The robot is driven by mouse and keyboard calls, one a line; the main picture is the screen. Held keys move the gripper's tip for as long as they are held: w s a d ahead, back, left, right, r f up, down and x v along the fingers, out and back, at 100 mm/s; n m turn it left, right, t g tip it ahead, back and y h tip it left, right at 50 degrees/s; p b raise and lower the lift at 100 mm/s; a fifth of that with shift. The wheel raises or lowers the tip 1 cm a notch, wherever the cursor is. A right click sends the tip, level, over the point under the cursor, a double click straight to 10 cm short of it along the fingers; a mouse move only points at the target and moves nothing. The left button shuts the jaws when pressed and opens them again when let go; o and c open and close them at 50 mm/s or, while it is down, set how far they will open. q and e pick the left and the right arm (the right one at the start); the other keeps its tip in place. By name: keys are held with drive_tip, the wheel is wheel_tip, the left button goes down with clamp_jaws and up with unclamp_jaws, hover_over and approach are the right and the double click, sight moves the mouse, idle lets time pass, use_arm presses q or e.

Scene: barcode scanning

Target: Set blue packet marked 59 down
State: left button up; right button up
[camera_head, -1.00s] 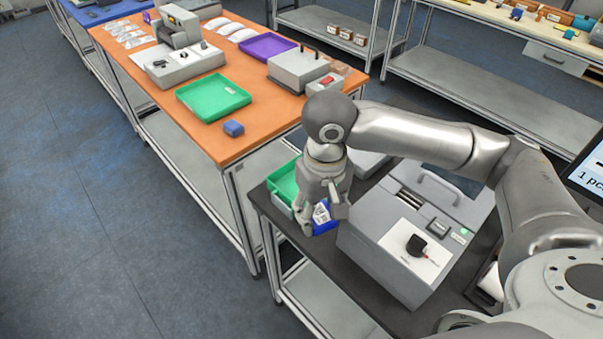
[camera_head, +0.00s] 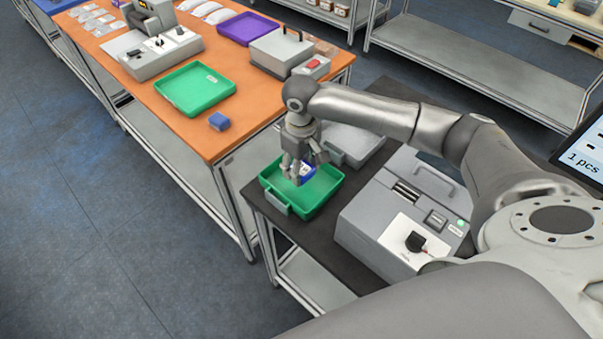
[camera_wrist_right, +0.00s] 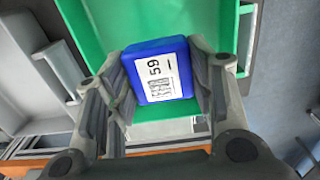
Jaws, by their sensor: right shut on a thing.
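The blue packet (camera_wrist_right: 158,70) carries a white label with 59 and a barcode, facing the right wrist camera. My right gripper (camera_wrist_right: 160,88) is shut on it, with a finger on either side. In the head view the gripper (camera_head: 301,172) holds the blue packet (camera_head: 306,170) over the inside of a green tray (camera_head: 318,202) on the dark table. The fingers cover part of the packet there. I cannot tell whether the packet touches the tray floor. My left gripper is not in view.
A grey machine (camera_head: 385,222) with a handle and a black knob stands right of the green tray. A grey tray (camera_head: 352,145) lies behind. The orange table (camera_head: 190,125) at the left holds another green tray (camera_head: 196,88) and a small blue block (camera_head: 219,121).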

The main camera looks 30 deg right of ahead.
sight(302, 169)
wheel_tip(302, 169, down, 3)
drive_tip(key=shift+s+f+p, duration=0.1)
drive_tip(key=shift+p, duration=0.2)
drive_tip(key=shift+f, duration=0.25)
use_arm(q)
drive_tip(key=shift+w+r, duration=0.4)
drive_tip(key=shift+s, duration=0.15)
use_arm(e)
drive_tip(key=shift+f, duration=0.1)
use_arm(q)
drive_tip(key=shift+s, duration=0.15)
use_arm(e)
drive_tip(key=o, duration=1.1)
wheel_tip(302, 169, up, 11)
drive_tip(key=shift+r+b, duration=0.1)
drive_tip(key=shift+b, duration=1.05)
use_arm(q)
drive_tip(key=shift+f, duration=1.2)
use_arm(e)
drive_tip(key=shift+r, duration=0.55)
